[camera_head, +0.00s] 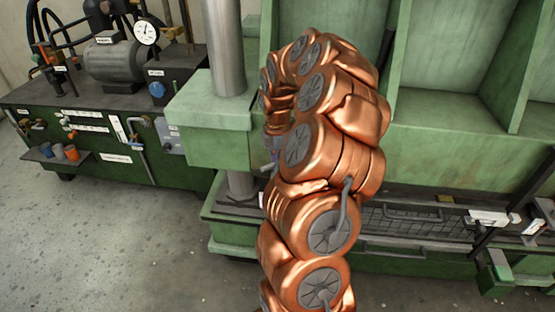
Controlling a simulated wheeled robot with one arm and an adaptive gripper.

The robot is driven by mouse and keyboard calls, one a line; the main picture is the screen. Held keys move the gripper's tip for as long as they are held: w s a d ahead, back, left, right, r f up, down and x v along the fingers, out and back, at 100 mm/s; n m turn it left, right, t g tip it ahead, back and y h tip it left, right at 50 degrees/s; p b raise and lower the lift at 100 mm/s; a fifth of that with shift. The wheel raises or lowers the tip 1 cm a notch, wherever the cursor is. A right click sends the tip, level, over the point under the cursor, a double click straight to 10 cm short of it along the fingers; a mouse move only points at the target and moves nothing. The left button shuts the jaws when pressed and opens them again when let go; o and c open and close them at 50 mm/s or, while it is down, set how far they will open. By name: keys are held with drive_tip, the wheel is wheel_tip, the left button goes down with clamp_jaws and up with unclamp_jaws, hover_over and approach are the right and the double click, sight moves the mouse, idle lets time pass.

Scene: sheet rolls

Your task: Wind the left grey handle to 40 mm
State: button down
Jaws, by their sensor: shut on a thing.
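My copper-coloured arm rises through the middle of the camera_head view and curls over, with its end coming down on the left side. My gripper (271,150) shows only as a small sliver at the green machine's left end, mostly hidden behind my own arm. It is shut on a small grey part there, which appears to be the left grey handle (266,168). The handle's shape and angle are mostly covered. A white plate edge (262,200) shows just below, beside my arm. No millimetre reading can be made out.
The green press machine (455,150) fills the back, with a steel column (224,45) at left. A mesh-sided trough (405,225) runs low to the right, ending near white plates (488,218). A bench (95,120) with motor and gauge stands left. Grey floor (120,240) is free at front left.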

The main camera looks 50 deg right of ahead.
drive_tip(key=shift+a+n, duration=0.1)
drive_tip(key=shift+n, duration=0.7)
drive_tip(key=n+p, duration=0.2)
drive_tip(key=shift+s+a+r+n, duration=0.2)
drive_tip(key=shift+n, duration=0.2)
drive_tip(key=shift+s+f+n+p, duration=0.15)
drive_tip(key=shift+n+p, duration=0.25)
drive_tip(key=shift+n, duration=0.5)
drive_tip(key=n+p, duration=0.2)
drive_tip(key=n, duration=0.2)
drive_tip(key=shift+n, duration=0.3)
drive_tip(key=c, duration=0.7)
unclamp_jaws()
drive_tip(key=shift+a+f, duration=0.1)
